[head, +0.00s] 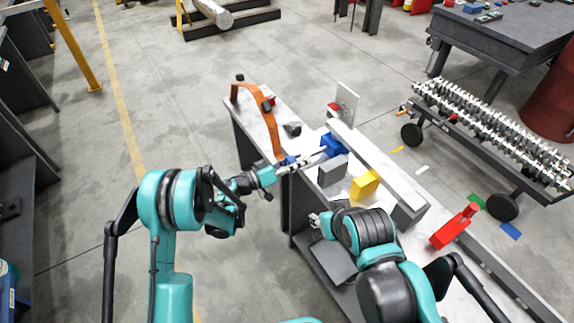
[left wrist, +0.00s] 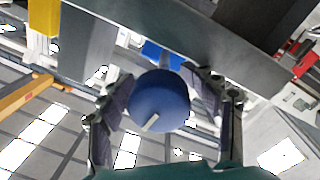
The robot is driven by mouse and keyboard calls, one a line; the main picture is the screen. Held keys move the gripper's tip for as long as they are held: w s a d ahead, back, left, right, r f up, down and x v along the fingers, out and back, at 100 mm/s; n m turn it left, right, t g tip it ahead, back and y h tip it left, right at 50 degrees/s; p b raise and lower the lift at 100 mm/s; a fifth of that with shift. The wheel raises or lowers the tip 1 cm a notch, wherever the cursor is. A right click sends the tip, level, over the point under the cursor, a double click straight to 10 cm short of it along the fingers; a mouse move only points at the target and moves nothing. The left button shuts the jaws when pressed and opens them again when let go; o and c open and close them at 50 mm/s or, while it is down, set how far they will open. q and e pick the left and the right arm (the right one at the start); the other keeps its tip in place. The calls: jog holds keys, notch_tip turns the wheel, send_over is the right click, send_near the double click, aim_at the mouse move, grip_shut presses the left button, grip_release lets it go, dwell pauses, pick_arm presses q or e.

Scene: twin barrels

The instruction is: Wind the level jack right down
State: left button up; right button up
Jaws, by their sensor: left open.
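The level jack shows as a blue block (head: 334,146) on the bench; part of its blue body (left wrist: 163,54) also shows in the left wrist view. A round blue knob (left wrist: 160,102) with a pale mark on its face fills the middle of the left wrist view, in front of that body. My left gripper (head: 316,159) reaches the jack from the left. Its fingers are open, one on each side of the knob; I cannot tell whether they touch it. My right gripper (head: 316,220) hangs low beside the bench's near edge, apart from the jack; its fingers are too small to read.
A long grey beam (head: 375,165) runs along the bench (head: 262,133). Grey blocks, a yellow block (head: 364,185) and a red piece (head: 453,228) stand near it. An orange arch (head: 270,125) stands left of my left gripper. A wheeled rack (head: 490,140) stands beyond.

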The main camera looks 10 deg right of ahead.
pick_arm(q)
jog(key=shift+a, duration=0.1)
jog(key=b+v, duration=0.1)
jog(key=v, duration=0.2)
jog(key=shift+s+a, duration=0.15)
jog(key=b+v, duration=0.1)
jog(key=v, duration=0.2)
jog(key=shift+s+a+r, duration=0.1)
jog(key=shift+s+a, duration=0.1)
jog(key=shift+a, duration=0.05)
dwell(0.3)
